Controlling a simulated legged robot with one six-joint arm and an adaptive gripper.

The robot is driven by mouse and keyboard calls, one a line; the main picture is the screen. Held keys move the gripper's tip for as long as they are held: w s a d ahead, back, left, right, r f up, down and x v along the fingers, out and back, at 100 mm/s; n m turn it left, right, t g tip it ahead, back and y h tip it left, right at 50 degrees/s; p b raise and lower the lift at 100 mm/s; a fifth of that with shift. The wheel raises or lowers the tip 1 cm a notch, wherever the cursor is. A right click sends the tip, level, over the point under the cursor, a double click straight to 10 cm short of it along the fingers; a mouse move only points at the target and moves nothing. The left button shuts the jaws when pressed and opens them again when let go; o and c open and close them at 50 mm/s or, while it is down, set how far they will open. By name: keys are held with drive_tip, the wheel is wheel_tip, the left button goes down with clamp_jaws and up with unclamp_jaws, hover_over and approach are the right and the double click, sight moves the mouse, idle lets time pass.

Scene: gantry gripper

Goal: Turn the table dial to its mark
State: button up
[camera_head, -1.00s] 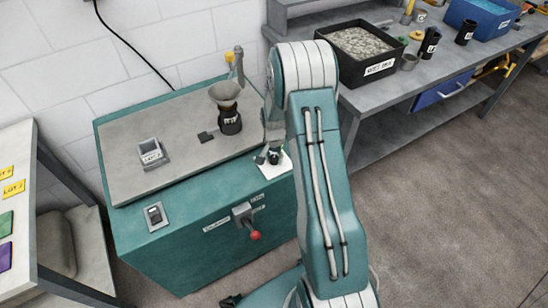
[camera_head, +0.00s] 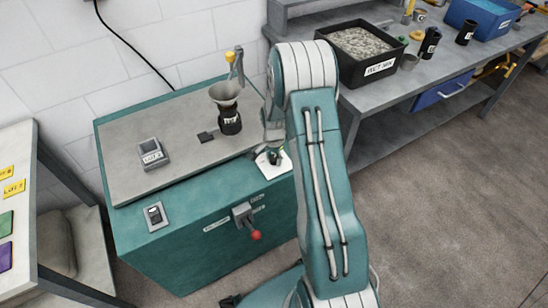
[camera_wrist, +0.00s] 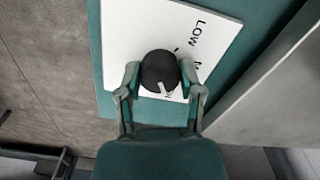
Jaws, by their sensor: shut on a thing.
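The table dial (camera_wrist: 158,68) is a round black knob with a white pointer line, on a white plate (camera_wrist: 120,50) with black lettering that includes "LOW". In the wrist view its pointer line shows at the knob's lower edge, near a partly hidden letter. My gripper (camera_wrist: 160,78) has a finger on each side of the knob and is shut on it. In the head view the white plate (camera_head: 283,168) lies at the right front corner of the teal cabinet. The dial (camera_head: 274,157) is small there and partly hidden by my gripper (camera_head: 272,150).
A workbench (camera_head: 400,95) with a gravel bin stands at the right.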

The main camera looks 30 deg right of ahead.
sight(273, 158)
drive_tip(key=shift+a+f, duration=0.1)
drive_tip(key=o, duration=1.1)
wheel_tip(273, 158, up, 12)
drive_tip(key=shift+w, duration=0.1)
